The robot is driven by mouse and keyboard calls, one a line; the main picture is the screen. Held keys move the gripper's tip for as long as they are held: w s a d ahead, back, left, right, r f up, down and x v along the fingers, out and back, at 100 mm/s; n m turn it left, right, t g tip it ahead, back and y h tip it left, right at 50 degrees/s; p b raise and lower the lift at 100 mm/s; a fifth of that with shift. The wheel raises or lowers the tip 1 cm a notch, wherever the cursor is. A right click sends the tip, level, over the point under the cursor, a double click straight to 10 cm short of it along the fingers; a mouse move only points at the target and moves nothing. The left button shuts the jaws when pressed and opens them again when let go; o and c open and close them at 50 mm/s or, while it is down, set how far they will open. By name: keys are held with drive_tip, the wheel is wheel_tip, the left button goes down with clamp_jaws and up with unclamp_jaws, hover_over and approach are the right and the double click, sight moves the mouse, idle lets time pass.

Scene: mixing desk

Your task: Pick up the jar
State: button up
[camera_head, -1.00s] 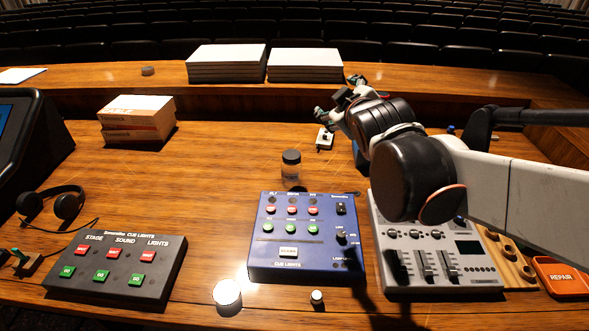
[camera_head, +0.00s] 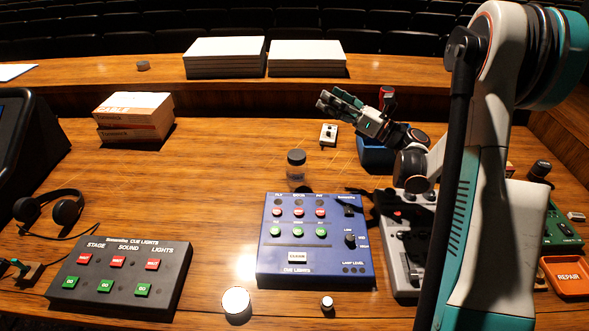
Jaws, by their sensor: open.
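The jar (camera_head: 296,171) is clear with a dark lid and stands upright on the wooden desk, just behind the blue cue lights box (camera_head: 267,262). My gripper (camera_head: 331,98) is above the rear part of the desk, higher in the picture and a little right of the jar. Its fingers point to the left, are apart, and hold nothing. It does not touch the jar.
A small switch box (camera_head: 328,134) and a blue container (camera_head: 375,156) lie near my gripper. A grey mixer (camera_head: 399,244) is partly hidden by my arm. A round white-topped item (camera_head: 236,303) stands in front. The desk left of the jar is clear.

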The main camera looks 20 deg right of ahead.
drive_tip(key=s+d+f+n+g+y, duration=0.1)
drive_tip(key=s+f+n+g, duration=0.25)
drive_tip(key=f, duration=0.45)
drive_tip(key=s+d+f+n+g, duration=0.1)
drive_tip(key=s+f+n+g, duration=0.25)
drive_tip(key=f, duration=0.45)
drive_tip(key=b, duration=0.2)
approach(297, 154)
drive_tip(key=f+x, duration=0.1)
drive_tip(key=x, duration=0.3)
drive_tip(key=shift+y, duration=0.3)
drive_tip(key=shift+r+b+x, duration=0.2)
drive_tip(key=shift+b+x, duration=0.8)
drive_tip(key=shift+x, duration=2.1)
drive_tip(key=c, duration=1.6)
